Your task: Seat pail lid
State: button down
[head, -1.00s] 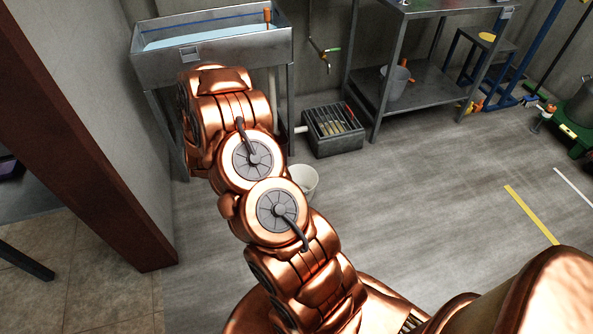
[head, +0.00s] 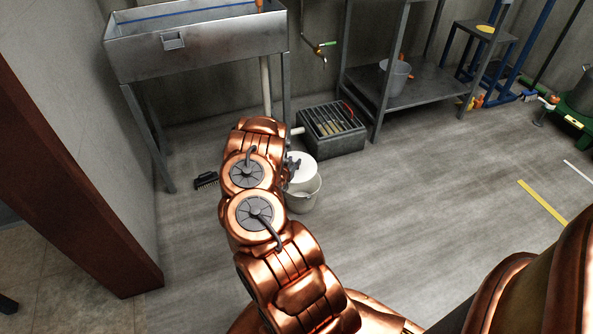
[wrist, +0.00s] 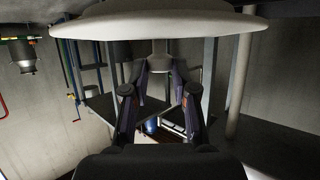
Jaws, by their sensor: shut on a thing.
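The white pail (head: 303,200) stands on the floor, with its near rim and part of its open mouth showing. The round white lid (head: 304,167) is at the pail's back edge in the head view, covering part of the mouth; whether it touches the rim cannot be told. My gripper (head: 290,166) is partly hidden behind my arm, at the lid's left. In the wrist view my gripper (wrist: 157,73) is shut on the knob at the middle of the lid (wrist: 160,24). The pail does not show in the wrist view.
A metal tank (head: 195,45) on legs stands behind. A grated floor box (head: 330,130) is just behind the pail. A black brush (head: 206,180) lies on the floor to the left. A steel rack (head: 420,88) holds a grey bucket (head: 396,77).

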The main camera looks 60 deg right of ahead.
aim_at(299, 170)
jog(key=shift+s+d+f+m, duration=0.3)
jog(key=shift+s+d+f, duration=0.5)
jog(key=shift+s+f, duration=0.05)
jog(key=shift+s+f+b, duration=0.1)
jog(key=shift+f+b, duration=0.15)
jog(key=shift+b, duration=0.2)
notch_tip(299, 170, down, 2)
jog(key=shift+f+b, duration=0.15)
jog(key=shift+b, duration=0.85)
jog(key=shift+f+b, duration=0.75)
jog(key=shift+f, duration=1)
jog(key=c, duration=0.8)
grip_release()
jog(key=shift+c, duration=0.2)
jog(key=v, duration=1.2)
jog(key=shift+w, duration=0.2)
